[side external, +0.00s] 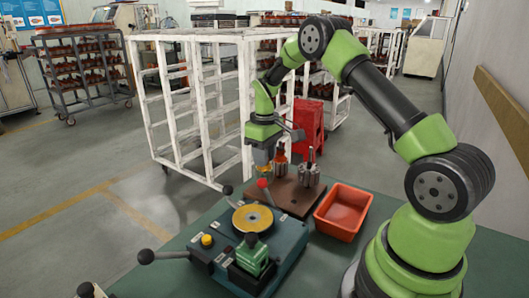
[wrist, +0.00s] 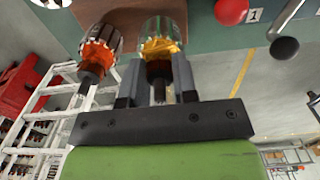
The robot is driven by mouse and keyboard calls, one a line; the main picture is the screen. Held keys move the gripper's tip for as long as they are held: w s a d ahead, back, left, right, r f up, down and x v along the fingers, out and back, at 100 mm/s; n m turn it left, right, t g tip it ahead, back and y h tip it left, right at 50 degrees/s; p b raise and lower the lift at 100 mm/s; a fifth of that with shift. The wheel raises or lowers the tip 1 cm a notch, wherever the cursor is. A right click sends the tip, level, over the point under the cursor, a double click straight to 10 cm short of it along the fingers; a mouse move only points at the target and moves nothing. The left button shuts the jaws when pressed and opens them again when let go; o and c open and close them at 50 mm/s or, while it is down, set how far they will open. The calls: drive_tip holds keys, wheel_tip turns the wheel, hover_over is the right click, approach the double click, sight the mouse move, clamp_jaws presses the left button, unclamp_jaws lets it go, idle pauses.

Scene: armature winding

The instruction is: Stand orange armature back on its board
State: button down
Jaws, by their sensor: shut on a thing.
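My gripper (side external: 264,160) is shut on an armature with yellow windings (wrist: 161,47), its dark shaft showing between the fingers in the wrist view. In the side view only a bit of yellow (side external: 264,170) shows below my fingers, beside the brown board (side external: 295,204) and apparently above it. An armature with orange windings (wrist: 98,47) stands close to the held one, outside my fingers. In the side view this orange armature (side external: 281,155) is upright at the back of the board, just right of my gripper. A grey armature (side external: 310,174) stands right of it.
An orange-red bin (side external: 343,211) sits right of the board. The winding machine (side external: 253,225), with a yellow disc and several levers, stands in front; its red knob (side external: 262,183) is close below my gripper. A white rack (side external: 200,110) and red stand (side external: 308,125) are behind.

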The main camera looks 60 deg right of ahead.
drive_tip(key=shift+f, duration=0.65)
drive_tip(key=c, duration=0.8)
unclamp_jaws()
drive_tip(key=shift+r, duration=2.25)
drive_tip(key=shift+r, duration=0.1)
